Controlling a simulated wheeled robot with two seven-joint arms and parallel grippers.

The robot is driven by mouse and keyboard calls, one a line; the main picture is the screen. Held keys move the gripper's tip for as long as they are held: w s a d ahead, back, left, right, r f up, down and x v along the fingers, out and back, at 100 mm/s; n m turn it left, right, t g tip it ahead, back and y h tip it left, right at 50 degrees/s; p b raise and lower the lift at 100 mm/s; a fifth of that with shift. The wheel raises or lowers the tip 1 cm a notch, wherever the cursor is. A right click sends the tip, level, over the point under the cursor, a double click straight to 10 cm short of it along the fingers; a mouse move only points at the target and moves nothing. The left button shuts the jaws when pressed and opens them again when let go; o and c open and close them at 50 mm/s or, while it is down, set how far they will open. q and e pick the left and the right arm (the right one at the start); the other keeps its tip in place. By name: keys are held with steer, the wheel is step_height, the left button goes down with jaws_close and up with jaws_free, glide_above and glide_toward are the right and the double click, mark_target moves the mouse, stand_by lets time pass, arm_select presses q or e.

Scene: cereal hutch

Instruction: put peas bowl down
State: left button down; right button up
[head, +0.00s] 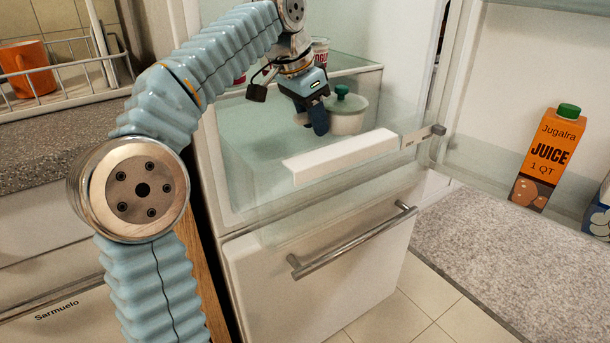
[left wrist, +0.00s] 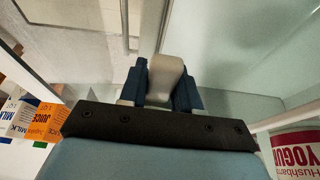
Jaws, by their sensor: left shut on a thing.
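The peas bowl (head: 347,122), a white round vessel with a green lid and knob, is at the glass drawer inside the open fridge. My left gripper (head: 318,122) points down just left of it. In the left wrist view, the fingers (left wrist: 160,85) are shut on a pale, rounded piece (left wrist: 163,72), which looks like the bowl's handle. The rest of the bowl does not show there. I cannot tell whether the bowl's base touches anything. My right gripper is in neither view.
The clear fridge drawer (head: 275,205) has a white front bar (head: 340,157). A yogurt cup (head: 320,48) stands behind my wrist. The open door at right holds a juice carton (head: 547,158). A lower drawer handle (head: 355,240) sticks out. A dish rack (head: 65,75) is at left.

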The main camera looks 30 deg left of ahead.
arm_select(q)
step_height(320, 180, down, 13)
steer(key=b, duration=0.6)
steer(key=shift+r, duration=0.15)
steer(key=c, duration=1.2)
jaws_free()
steer(key=shift+c, duration=0.2)
steer(key=o, duration=0.5)
steer(key=shift+c, duration=0.2)
